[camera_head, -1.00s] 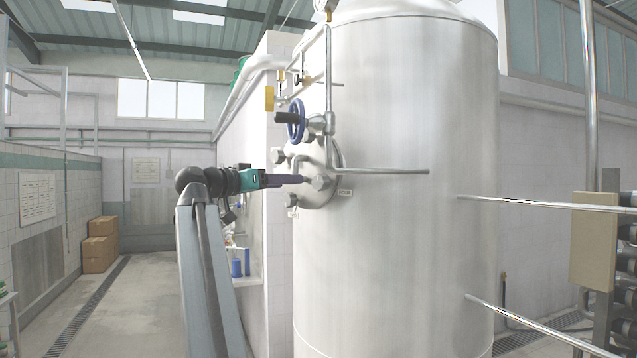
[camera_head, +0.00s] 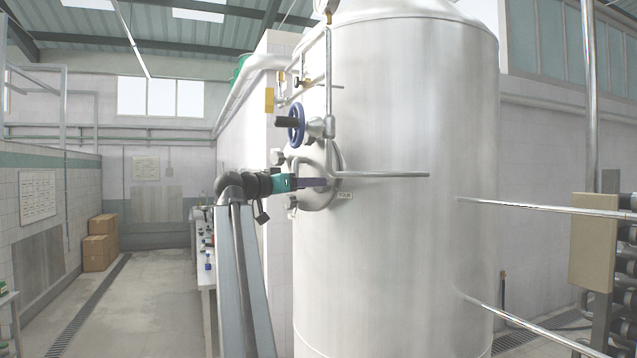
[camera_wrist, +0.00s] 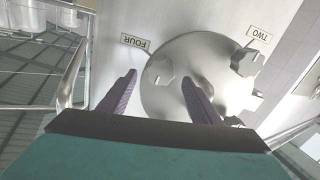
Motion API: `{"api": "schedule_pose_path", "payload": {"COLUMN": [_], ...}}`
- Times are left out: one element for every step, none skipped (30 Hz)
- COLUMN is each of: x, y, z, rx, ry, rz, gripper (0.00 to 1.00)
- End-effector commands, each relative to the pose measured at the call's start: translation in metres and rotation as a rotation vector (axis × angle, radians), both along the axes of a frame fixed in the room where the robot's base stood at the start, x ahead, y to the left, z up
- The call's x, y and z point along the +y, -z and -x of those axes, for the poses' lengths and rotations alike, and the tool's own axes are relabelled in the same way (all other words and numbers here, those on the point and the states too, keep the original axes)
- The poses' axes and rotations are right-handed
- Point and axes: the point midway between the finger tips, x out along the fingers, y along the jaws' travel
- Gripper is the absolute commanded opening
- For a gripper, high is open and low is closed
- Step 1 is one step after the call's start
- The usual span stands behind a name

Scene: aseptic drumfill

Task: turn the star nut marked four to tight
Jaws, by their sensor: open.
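The star nut marked four (camera_wrist: 167,69) is a grey metal knob on the round hatch cover (camera_wrist: 215,62). Its label FOUR (camera_wrist: 135,41) is beside it in the wrist view; the label also shows in the head view (camera_head: 345,195). My gripper (camera_wrist: 160,78) is open, with one purple finger on each side of the nut in the picture. I cannot tell whether the fingers touch it. In the head view my gripper (camera_head: 325,183) points at the right side of the hatch and hides the nut.
Another star nut (camera_wrist: 246,62) sits by the label TWO (camera_wrist: 259,34). A blue handwheel (camera_head: 296,123) is above the hatch on the steel tank (camera_head: 410,120). A bent steel bar (camera_head: 385,174) runs just above my gripper. The floor at left (camera_head: 160,290) is clear.

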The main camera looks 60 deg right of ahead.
Motion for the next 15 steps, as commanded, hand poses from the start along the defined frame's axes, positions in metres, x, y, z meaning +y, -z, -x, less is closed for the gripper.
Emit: {"api": "schedule_pose_path", "payload": {"x": [-0.008, -0.013, -0.018, -0.021, -0.025, -0.029, -0.032, -0.035, -0.038, -0.04, -0.041, -0.043, -0.044, -0.044, -0.045], "y": [-0.002, -0.002, -0.002, -0.002, -0.002, -0.002, -0.002, -0.002, -0.001, -0.001, -0.001, -0.001, 0.0, 0.0, 0.0], "z": [0.002, 0.003, 0.004, 0.005, 0.005, 0.006, 0.007, 0.008, 0.008, 0.009, 0.009, 0.009, 0.009, 0.01, 0.01], "rx": [0.0, 0.0, 0.0, 0.0, 0.0, 0.0, 0.001, 0.001, 0.001, 0.001, 0.001, 0.001, 0.0, 0.0, 0.0], "ry": [0.001, 0.001, 0.001, 0.001, 0.001, 0.001, 0.001, 0.001, 0.001, 0.0, 0.0, 0.0, 0.0, 0.0, -0.001], "rz": [-0.001, 0.0, 0.0, 0.0, 0.0, 0.0, 0.0, 0.0, 0.0, 0.0, 0.0, 0.0, 0.0, 0.0, 0.0], "gripper": [0.58, 0.58, 0.58, 0.58, 0.58, 0.58, 0.58, 0.58, 0.58, 0.58, 0.58, 0.58, 0.58, 0.58, 0.58]}}
